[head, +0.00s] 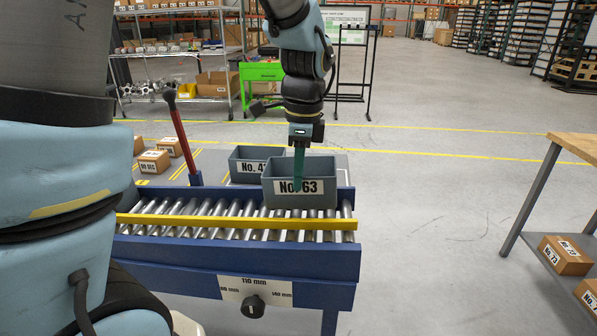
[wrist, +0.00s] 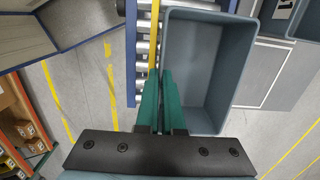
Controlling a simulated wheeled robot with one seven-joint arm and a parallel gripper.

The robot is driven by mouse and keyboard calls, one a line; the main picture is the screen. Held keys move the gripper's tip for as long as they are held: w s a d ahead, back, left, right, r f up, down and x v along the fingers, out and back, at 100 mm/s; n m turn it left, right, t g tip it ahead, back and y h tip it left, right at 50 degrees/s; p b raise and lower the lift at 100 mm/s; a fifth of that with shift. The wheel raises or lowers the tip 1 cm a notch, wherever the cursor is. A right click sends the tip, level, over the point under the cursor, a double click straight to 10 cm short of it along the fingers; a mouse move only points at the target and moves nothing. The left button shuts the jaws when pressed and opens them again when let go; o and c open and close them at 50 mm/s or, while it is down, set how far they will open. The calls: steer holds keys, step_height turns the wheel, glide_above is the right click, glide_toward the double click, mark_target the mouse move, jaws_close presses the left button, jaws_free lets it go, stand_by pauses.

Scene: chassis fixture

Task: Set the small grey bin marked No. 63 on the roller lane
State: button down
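The grey bin marked No. 63 (head: 318,198) is upright over the right part of the roller lane (head: 190,207) in the head view. From above it fills the middle right of the wrist view (wrist: 210,70) and looks empty. My gripper (head: 298,178) points down at the bin's near wall, its green fingers straddling that wall; they also show in the wrist view (wrist: 161,100), close together at the wall's edge. Rollers show in front of the bin. I cannot tell whether its base touches them.
A yellow rail (head: 235,222) runs along the lane's near side. A second grey bin (head: 247,153) stands behind, its label partly hidden. A red-handled post (head: 180,135) rises at the lane's far left. Small cartons (head: 153,162) lie behind it. A wooden-topped table (head: 578,146) is at right.

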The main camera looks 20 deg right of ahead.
mark_target(296, 207)
steer(key=shift+f, duration=0.35)
steer(key=shift+s+d+y+p, duration=0.1)
steer(key=shift+d+y+p, duration=0.15)
steer(key=shift+y+p, duration=0.25)
steer(key=shift+a+t, duration=0.25)
steer(key=shift+t, duration=0.05)
stand_by(0.5)
steer(key=shift+r+p, duration=0.1)
steer(key=shift+p, duration=0.55)
steer(key=shift+f, duration=0.2)
stand_by(0.3)
steer(key=shift+f+b, duration=0.75)
steer(key=shift+f, duration=0.7)
steer(key=c, duration=1)
jaws_free()
